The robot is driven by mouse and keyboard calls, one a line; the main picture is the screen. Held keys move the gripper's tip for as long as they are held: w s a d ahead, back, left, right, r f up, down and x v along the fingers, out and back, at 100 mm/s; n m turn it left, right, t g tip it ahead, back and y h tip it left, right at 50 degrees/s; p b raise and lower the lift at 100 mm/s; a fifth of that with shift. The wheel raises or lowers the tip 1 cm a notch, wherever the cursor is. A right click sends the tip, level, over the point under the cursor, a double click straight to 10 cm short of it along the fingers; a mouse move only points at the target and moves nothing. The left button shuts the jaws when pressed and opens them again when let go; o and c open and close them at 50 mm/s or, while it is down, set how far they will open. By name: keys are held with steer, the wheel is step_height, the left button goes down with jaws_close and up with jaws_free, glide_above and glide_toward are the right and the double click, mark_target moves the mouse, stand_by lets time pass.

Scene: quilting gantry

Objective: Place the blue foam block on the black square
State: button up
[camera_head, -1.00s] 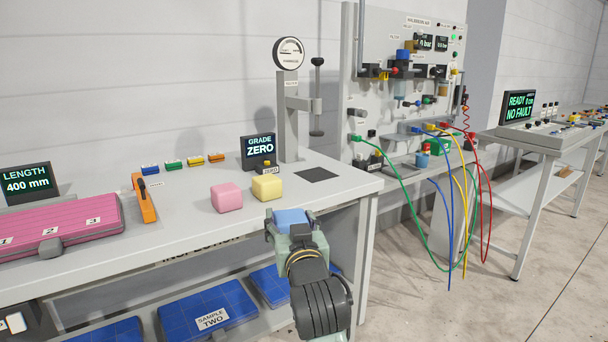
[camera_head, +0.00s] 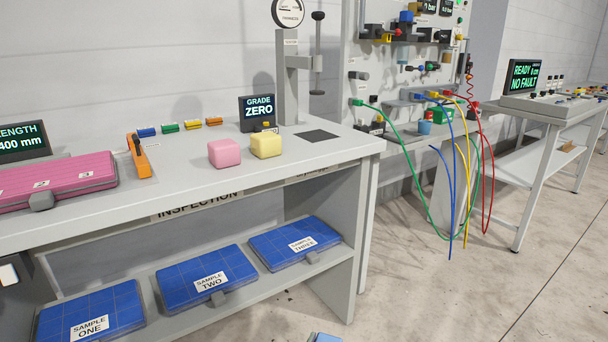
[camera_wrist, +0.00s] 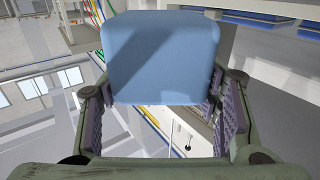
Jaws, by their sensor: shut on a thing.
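The blue foam block (camera_wrist: 160,58) fills the upper middle of the wrist view, held between the two fingers of my gripper (camera_wrist: 163,105).
A pink block (camera_head: 224,153) and a yellow block (camera_head: 266,145) stand on the bench (camera_head: 190,180) left of the square. A press stand (camera_head: 288,90) rises behind it. Blue sample cases (camera_head: 205,280) lie on the lower shelf. Coloured hoses (camera_head: 450,200) hang at the right.

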steer(key=s+a+f+y, duration=0.1)
steer(key=a+f, duration=0.2)
steer(key=a, duration=0.2)
steer(key=shift+a+n, duration=0.25)
steer(key=shift+n, duration=0.05)
steer(key=shift+s, duration=0.1)
